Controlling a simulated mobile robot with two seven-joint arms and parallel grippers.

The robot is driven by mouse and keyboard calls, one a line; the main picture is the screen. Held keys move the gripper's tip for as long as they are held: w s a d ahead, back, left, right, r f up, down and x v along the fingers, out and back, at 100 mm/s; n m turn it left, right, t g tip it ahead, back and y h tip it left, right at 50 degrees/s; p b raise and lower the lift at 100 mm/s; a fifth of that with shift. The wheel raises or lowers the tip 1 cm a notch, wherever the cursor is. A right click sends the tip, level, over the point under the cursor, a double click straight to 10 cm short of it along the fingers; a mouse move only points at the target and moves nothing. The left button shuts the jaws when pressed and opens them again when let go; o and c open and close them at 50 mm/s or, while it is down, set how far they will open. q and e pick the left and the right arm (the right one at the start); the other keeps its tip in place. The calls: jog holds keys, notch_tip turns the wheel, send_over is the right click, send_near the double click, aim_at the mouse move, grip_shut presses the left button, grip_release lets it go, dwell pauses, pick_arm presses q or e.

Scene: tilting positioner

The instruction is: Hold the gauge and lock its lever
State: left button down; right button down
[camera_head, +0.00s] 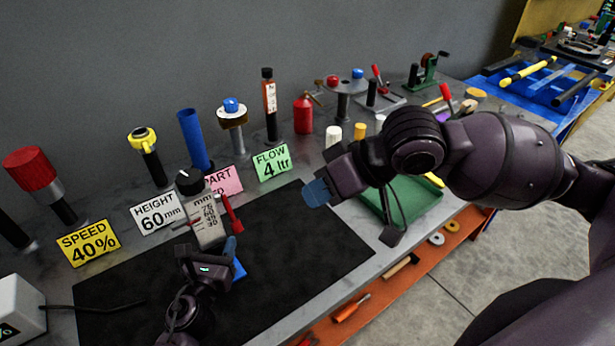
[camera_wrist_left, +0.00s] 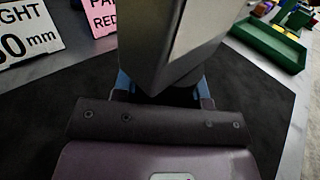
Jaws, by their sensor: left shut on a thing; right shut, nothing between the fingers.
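The gauge (camera_head: 206,226) is a light grey block with a mm scale and a black knob on top, standing over the black mat. Its red lever (camera_head: 231,213) sticks up on its right side. My left gripper (camera_head: 215,250) is shut on the gauge's lower part. In the left wrist view the gauge body (camera_wrist_left: 178,45) stands between the blue fingertips (camera_wrist_left: 163,88), its top out of frame. My right gripper (camera_head: 317,192) is shut and empty, with blue fingertips, above the mat's right part, to the right of the lever and apart from it.
A white height card (camera_head: 158,212) reads 60 mm; a yellow speed card (camera_head: 89,243), a pink part card (camera_head: 224,181) and a green flow card (camera_head: 271,163) stand behind the mat. Several tools stand along the back. A green tray (camera_head: 425,208) lies right. The mat (camera_head: 325,240) has free room.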

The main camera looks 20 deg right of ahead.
pick_arm(q)
jog(key=c, duration=0.6)
grip_release()
